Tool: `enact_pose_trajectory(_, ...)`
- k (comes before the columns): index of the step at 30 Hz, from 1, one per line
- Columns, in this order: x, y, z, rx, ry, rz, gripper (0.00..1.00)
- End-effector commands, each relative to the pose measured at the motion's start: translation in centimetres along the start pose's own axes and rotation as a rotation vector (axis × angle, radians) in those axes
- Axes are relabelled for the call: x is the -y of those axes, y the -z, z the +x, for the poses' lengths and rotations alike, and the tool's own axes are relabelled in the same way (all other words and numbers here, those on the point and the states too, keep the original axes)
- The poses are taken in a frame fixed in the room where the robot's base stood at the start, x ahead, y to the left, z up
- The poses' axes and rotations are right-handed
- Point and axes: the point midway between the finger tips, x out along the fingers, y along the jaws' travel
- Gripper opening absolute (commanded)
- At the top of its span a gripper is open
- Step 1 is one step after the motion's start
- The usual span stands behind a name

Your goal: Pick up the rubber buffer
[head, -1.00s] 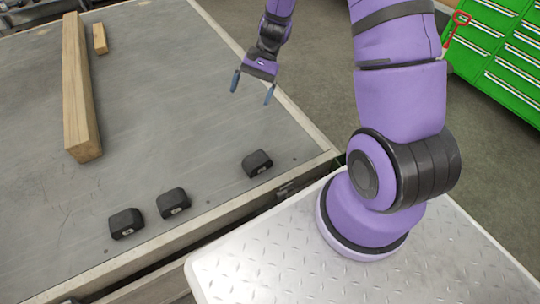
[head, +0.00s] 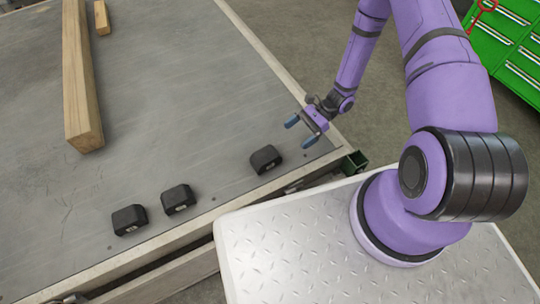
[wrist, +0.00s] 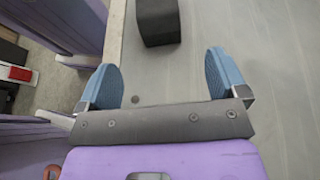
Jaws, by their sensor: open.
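Three black rubber buffers lie on the grey trailer deck near its front edge. The right one (head: 265,159) sits apart from the middle one (head: 178,198) and the left one (head: 129,219), which are close together. My gripper (head: 299,133) is open and empty, just to the right of and beyond the right buffer. In the wrist view my blue fingers (wrist: 165,80) are spread, and one black buffer (wrist: 158,22) shows ahead of them, partly cut off by the top edge. The fingers do not touch it.
A long wooden beam (head: 82,90) and a short wooden block (head: 102,18) lie on the deck (head: 180,110) at the far left. A green box-like part (head: 354,162) is by the deck's corner. Green drawers (head: 510,45) stand at the far right.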

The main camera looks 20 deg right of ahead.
Motion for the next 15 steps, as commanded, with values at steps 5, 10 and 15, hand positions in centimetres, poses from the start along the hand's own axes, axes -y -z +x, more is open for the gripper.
enact_pose_trajectory(5, -0.1, -0.1, 2.8, 0.002, -0.005, 0.000, 0.92)
enact_pose_trajectory(10, -0.1, -0.1, 4.5, 0.001, -0.003, -0.002, 0.92)
enact_pose_trajectory(15, -0.1, 0.0, 5.5, 0.001, -0.004, -0.001, 0.92)
